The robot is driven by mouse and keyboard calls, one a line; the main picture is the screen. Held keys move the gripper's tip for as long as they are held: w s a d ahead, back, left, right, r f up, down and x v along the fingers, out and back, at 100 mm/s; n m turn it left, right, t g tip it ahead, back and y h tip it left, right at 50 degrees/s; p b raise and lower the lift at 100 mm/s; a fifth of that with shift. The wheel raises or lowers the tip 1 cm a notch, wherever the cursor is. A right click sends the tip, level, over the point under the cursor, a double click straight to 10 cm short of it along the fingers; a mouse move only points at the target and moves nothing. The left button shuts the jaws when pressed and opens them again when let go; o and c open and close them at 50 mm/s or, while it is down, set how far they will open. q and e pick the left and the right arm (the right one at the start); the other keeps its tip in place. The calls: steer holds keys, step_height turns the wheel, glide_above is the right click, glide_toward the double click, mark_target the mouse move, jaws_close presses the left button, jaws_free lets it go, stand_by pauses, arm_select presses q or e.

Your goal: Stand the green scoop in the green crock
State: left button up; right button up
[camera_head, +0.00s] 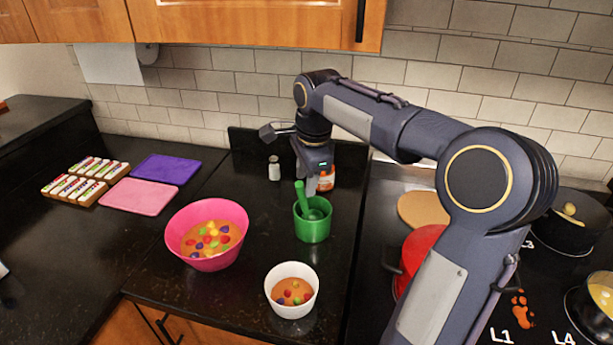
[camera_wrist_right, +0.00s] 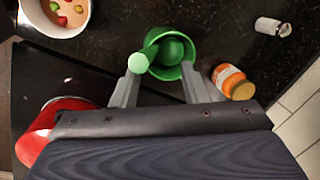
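The green crock (camera_head: 312,232) stands upright on the dark counter; it also shows in the wrist view (camera_wrist_right: 188,66). The green scoop (camera_head: 301,197) is inside it, bowl down, with its handle rising above the rim and leaning left in the head view. In the wrist view the round end of the scoop's handle (camera_wrist_right: 138,63) is beside the left fingertip; I cannot tell whether they touch. My right gripper (camera_wrist_right: 162,76) is open above the crock, its fingers spread apart with nothing clamped between them.
A pink bowl (camera_head: 178,249) and a white bowl (camera_head: 271,292) stand left and in front of the crock. An orange jar (camera_head: 327,180) and a shaker (camera_head: 274,169) stand behind. A red pot (camera_head: 412,250) is right.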

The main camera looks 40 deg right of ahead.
step_height(320, 180, up, 8)
steer(key=s, duration=0.1)
steer(key=shift+s+f, duration=0.15)
steer(key=shift+s, duration=0.05)
stand_by(0.4)
stand_by(0.8)
